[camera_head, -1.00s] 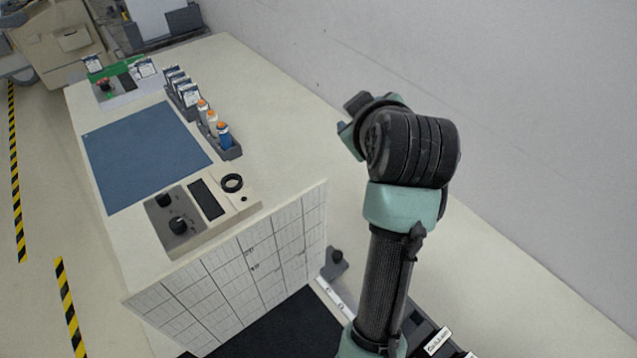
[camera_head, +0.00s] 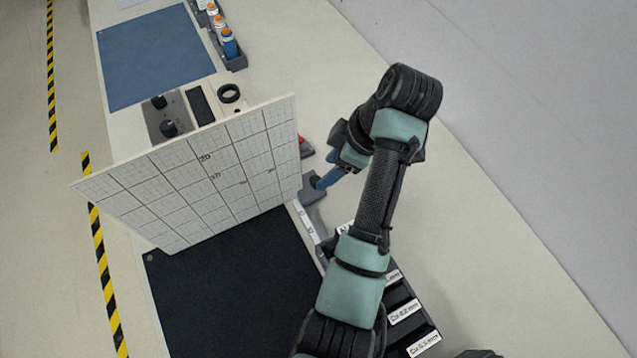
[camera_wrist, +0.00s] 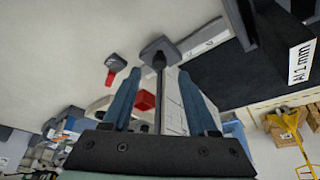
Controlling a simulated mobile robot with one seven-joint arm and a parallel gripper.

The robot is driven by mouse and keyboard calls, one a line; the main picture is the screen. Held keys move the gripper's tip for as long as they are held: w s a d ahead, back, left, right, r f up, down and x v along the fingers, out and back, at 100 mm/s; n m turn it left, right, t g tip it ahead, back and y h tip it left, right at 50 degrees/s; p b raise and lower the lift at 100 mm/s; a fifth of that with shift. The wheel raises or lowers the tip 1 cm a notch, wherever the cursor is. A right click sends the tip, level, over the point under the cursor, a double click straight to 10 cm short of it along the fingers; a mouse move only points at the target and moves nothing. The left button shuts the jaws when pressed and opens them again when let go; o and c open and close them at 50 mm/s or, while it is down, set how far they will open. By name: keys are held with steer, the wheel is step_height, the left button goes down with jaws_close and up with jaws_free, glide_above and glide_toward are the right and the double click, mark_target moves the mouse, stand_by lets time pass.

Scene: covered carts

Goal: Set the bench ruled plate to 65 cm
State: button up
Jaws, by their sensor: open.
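The ruled plate (camera_head: 215,165) is a white upright board with grid lines and small numbers. It stands across the bench at the near edge of the control panel. In the wrist view its pale face (camera_wrist: 172,110) shows narrow between the fingers. A dark grey block with a post (camera_head: 313,190) sits at the plate's right end, beside a pale scale strip (camera_head: 306,222). It also shows in the wrist view (camera_wrist: 158,48). My gripper (camera_head: 322,182) has blue fingers at this block. In the wrist view the fingers (camera_wrist: 160,75) are apart, with the post between them; contact cannot be told.
A black mat (camera_head: 235,285) lies before the plate. Labelled dark bins (camera_head: 400,310) stand right of it, below my arm. Behind the plate are a knob panel (camera_head: 168,118), a blue mat (camera_head: 155,55) and bottles (camera_head: 229,42). A red part (camera_head: 305,141) is close by the gripper.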

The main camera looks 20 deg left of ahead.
mark_target(317, 179)
steer(key=b+x, duration=0.1)
steer(key=x, duration=0.2)
steer(key=shift+f, duration=0.25)
steer(key=shift+x, duration=1.2)
jaws_close()
steer(key=shift+a, duration=0.15)
